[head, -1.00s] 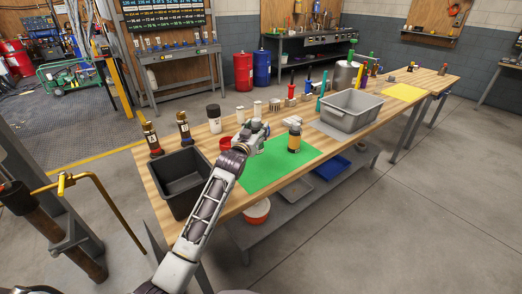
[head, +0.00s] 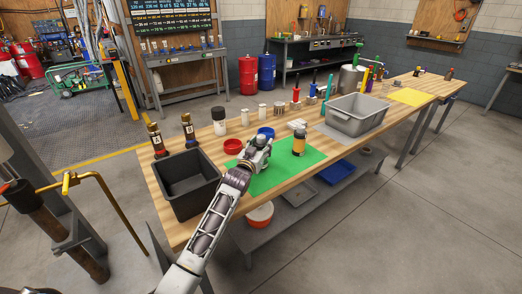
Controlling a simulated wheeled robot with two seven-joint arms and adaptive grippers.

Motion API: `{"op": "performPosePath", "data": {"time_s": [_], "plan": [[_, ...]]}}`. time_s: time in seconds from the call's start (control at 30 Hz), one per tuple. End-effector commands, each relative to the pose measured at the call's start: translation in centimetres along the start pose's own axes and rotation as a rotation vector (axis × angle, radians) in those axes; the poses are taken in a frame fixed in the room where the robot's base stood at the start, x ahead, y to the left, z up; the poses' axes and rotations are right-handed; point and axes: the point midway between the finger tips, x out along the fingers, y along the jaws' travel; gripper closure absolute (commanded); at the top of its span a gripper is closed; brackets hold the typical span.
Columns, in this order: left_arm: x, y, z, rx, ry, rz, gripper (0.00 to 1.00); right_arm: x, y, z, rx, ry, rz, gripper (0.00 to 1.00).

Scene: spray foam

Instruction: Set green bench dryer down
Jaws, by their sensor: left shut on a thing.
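My left gripper (head: 260,150) is low over the left part of the green mat (head: 290,172) on the wooden bench. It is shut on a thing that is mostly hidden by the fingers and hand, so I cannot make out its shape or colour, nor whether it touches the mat. No green bench dryer shows clearly. A black and amber bottle (head: 299,141) stands upright on the mat, just right of the gripper and apart from it. My right gripper is out of view.
A dark open bin (head: 176,200) is at the bench's left end, with two dark bottles behind it. A red bowl (head: 233,146) and a blue bowl (head: 266,132) lie behind the gripper. A grey tub (head: 349,122) stands farther right. The mat's right part is clear.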

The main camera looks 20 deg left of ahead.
Motion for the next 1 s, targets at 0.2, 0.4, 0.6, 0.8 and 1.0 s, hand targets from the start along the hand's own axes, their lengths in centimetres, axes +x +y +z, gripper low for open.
{"op": "performPosePath", "data": {"time_s": [0.2,0.4,0.6,0.8,1.0], "plan": [[0.0,0.0,1.5,0.000,0.003,0.000,0.80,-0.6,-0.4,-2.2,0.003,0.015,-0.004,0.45],[0.0,0.0,1.5,0.000,0.004,0.000,0.80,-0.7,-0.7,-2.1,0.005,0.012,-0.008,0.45],[0.0,0.0,1.7,0.000,0.003,0.000,0.80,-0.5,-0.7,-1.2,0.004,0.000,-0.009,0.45],[0.0,0.0,1.9,0.000,0.001,0.000,0.30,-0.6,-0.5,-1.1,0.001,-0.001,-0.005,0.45],[0.0,0.0,1.8,0.000,0.001,0.000,0.27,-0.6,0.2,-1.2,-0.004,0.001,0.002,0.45]]}}
